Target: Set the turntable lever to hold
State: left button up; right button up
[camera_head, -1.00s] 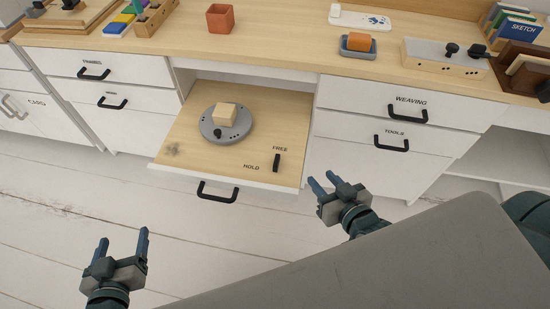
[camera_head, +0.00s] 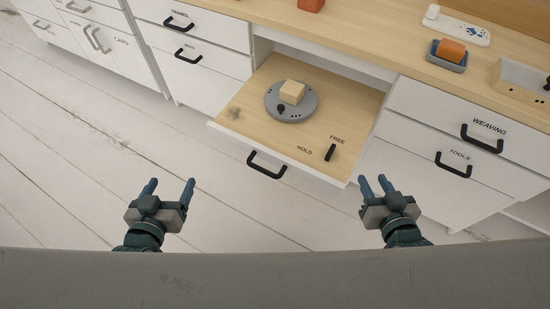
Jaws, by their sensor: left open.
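The black turntable lever (camera_head: 330,153) stands on the pull-out shelf (camera_head: 262,128), just below the word FREE and right of the word HOLD. It points more toward FREE than HOLD. The grey round turntable (camera_head: 304,112) sits further back on the shelf, with a pale block (camera_head: 291,92) and a black knob (camera_head: 281,109) on it. My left gripper (camera_head: 169,188) is open and empty, in front of the shelf and to its left. My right gripper (camera_head: 376,187) has its fingers apart and is empty, just beyond the shelf's front right corner, not touching the lever.
A black handle (camera_head: 266,165) sticks out from the shelf's front. Closed drawers with black handles flank the shelf, with WEAVING (camera_head: 488,127) and TOOLS on the right. An orange roll in a blue-grey tray (camera_head: 448,63) sits on the desktop. The floor in front is clear.

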aim_at(328, 158)
jog(key=k+l+z, duration=0.1)
jog(key=k+z, duration=0.15)
jog(key=z, duration=0.2)
jog(key=k+l+z, duration=0.15)
jog(key=k+z, duration=0.15)
jog(key=z, duration=0.2)
